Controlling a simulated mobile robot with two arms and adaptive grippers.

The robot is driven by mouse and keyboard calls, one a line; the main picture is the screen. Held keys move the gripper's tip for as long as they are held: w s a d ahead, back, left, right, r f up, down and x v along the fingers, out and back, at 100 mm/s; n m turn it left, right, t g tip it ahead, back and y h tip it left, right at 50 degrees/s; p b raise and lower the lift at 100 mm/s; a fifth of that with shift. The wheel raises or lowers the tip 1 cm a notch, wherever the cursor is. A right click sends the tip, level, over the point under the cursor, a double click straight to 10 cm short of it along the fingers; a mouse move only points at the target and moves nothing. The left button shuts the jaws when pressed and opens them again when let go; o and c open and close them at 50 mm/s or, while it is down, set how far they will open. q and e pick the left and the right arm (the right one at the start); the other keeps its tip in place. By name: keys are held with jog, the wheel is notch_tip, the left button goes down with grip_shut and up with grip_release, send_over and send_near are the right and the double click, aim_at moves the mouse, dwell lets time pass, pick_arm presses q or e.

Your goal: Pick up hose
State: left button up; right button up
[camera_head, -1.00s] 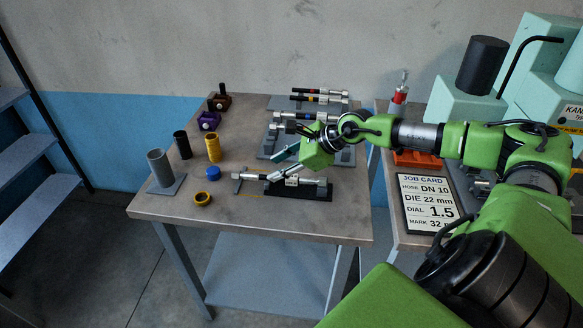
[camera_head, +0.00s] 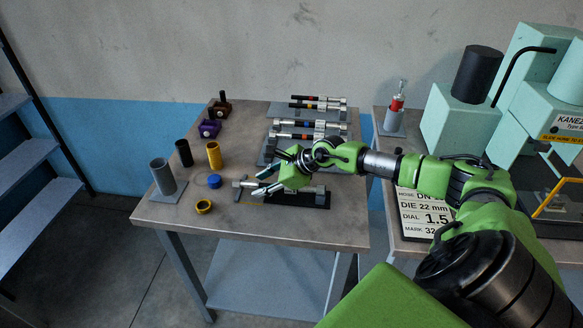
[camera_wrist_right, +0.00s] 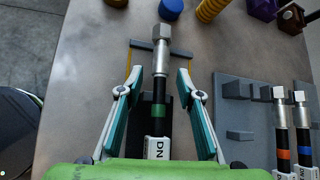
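A black hose with a green band (camera_wrist_right: 159,112), a silver end fitting and a white "DN" label lies in a dark cradle on the bench. In the head view its silver end (camera_head: 246,184) shows to the left of my right gripper (camera_head: 262,180), which covers part of it. In the right wrist view my right gripper (camera_wrist_right: 152,85) is open, with one teal-padded finger on each side of the hose and visible gaps to it. The hose's near end is hidden by the gripper body. My left gripper is not in view.
Several banded hoses (camera_head: 318,103) lie on grey racks behind. A job card (camera_head: 420,220) and mint machine (camera_head: 455,120) are right.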

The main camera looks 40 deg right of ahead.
grip_shut()
jog(key=shift+r, duration=0.15)
